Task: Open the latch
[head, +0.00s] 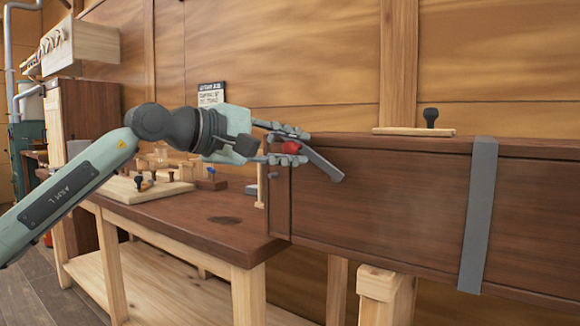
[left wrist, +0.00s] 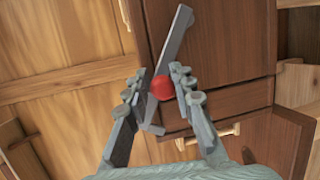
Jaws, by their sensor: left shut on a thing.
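The latch is a grey bar (head: 323,165) with a red knob (head: 290,147) on the upper left end of the dark brown wooden panel (head: 390,200). The bar slants down to the right across the panel's face. In the left wrist view, the latch bar (left wrist: 174,42) runs slanted upward past the red knob (left wrist: 162,88). My left gripper (head: 300,146) is shut around the latch at the knob, one finger on each side. Its fingers hide part of the bar. My right gripper is in neither view.
A grey upright strap (head: 479,215) crosses the panel at the right. A light board with a dark knob (head: 430,118) sits above the panel's top edge. A workbench (head: 190,228) with several small tools stands at the left, below my left arm. A light post (head: 384,295) stands under the panel.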

